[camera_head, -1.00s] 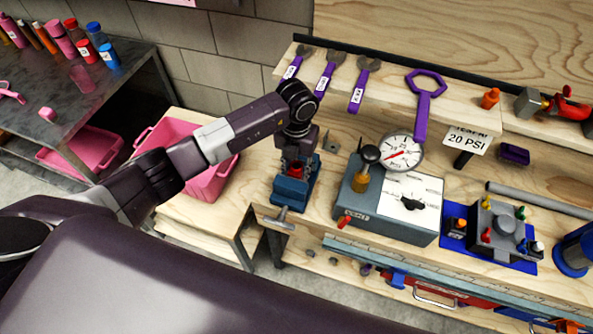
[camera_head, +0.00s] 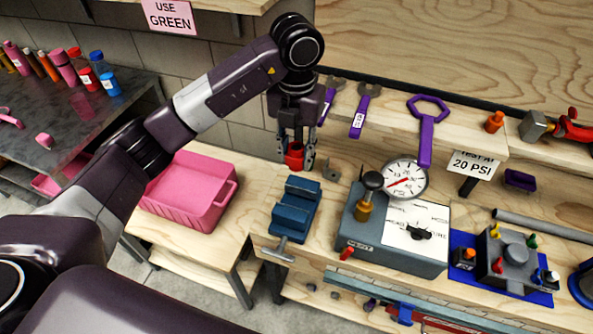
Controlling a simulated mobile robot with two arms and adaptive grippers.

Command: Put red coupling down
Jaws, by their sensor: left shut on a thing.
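My left gripper (camera_head: 297,160) points down and is shut on the red coupling (camera_head: 295,154). It holds the coupling above and behind the blue vise (camera_head: 293,212), near the back of the wooden workbench. The gripper fingers hide part of the coupling's sides. The vise jaws stand empty below it. My right gripper is not in view.
A grey test box with a gauge (camera_head: 404,180) stands right of the vise. A pink bin (camera_head: 190,192) sits on a lower bench to the left. Wrenches lie on the shelf behind, including a purple one (camera_head: 426,130). A blue mat (camera_head: 460,272) with a grey fixture is at right.

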